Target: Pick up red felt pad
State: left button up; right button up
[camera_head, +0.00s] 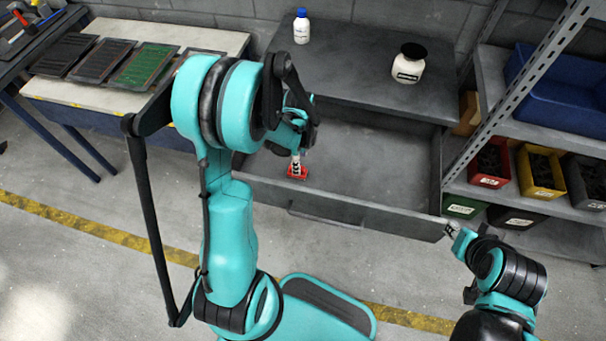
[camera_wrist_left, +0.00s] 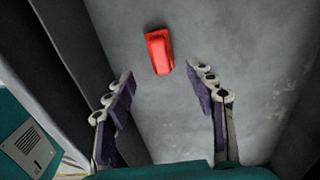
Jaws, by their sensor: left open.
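The red felt pad (camera_head: 297,174) lies on the floor of the open grey drawer, near its front left. In the left wrist view the small red block-like pad (camera_wrist_left: 159,52) is slightly tilted, ahead of my fingertips and roughly centred between them. My left gripper (camera_wrist_left: 164,80) is open and empty, with clear space between its fingers and the pad. In the head view my left gripper (camera_head: 296,160) hangs over the pad and partly covers it. My right gripper (camera_head: 451,231) is outside the drawer's front right corner; its jaws are too small to read.
The drawer's front wall (camera_head: 365,215) and left wall are close to my left gripper. A blue-capped bottle (camera_head: 301,28) and a white jar (camera_head: 409,65) stand on the cabinet top. A shelf with bins (camera_head: 540,172) is at right. The rest of the drawer is empty.

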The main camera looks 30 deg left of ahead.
pick_arm(q)
jog(key=shift+a+f+b, duration=0.25)
jog(key=shift+f+b, duration=0.05)
jog(key=shift+f, duration=0.7)
jog(key=f, duration=0.1)
jog(key=f+b, duration=0.1)
jog(key=f, duration=0.1)
jog(key=f+b, duration=0.1)
jog(key=shift+a+f, duration=0.25)
jog(key=shift+a, duration=0.05)
jog(key=shift+r, duration=0.1)
jog(key=shift+c, duration=0.9)
jog(key=c, duration=1.1)
